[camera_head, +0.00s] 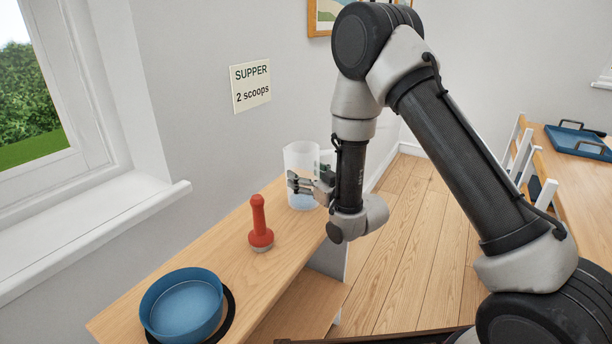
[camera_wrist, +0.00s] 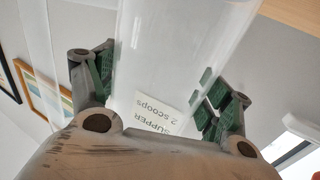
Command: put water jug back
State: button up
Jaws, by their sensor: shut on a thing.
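The water jug (camera_head: 300,160) is a clear, whitish upright vessel at the far end of the wooden shelf top (camera_head: 222,250). A little bluish water shows low in it. My gripper (camera_head: 308,186) is shut on the jug from its right side. In the wrist view the translucent jug (camera_wrist: 180,60) stands between the green-padded fingers of my gripper (camera_wrist: 160,92), and the note shows through it. Whether the jug's base touches the shelf top or is slightly above it, I cannot tell.
A red-handled tool (camera_head: 259,222) stands on the shelf top nearer me. A blue bowl (camera_head: 183,305) sits on a dark round mat at the near end. A "SUPPER 2 scoops" note (camera_head: 250,86) is on the wall. A blue tray (camera_head: 577,140) lies on a table at right.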

jog(key=o, duration=1.3)
jog(key=shift+f, duration=0.1)
jog(key=shift+o, duration=0.2)
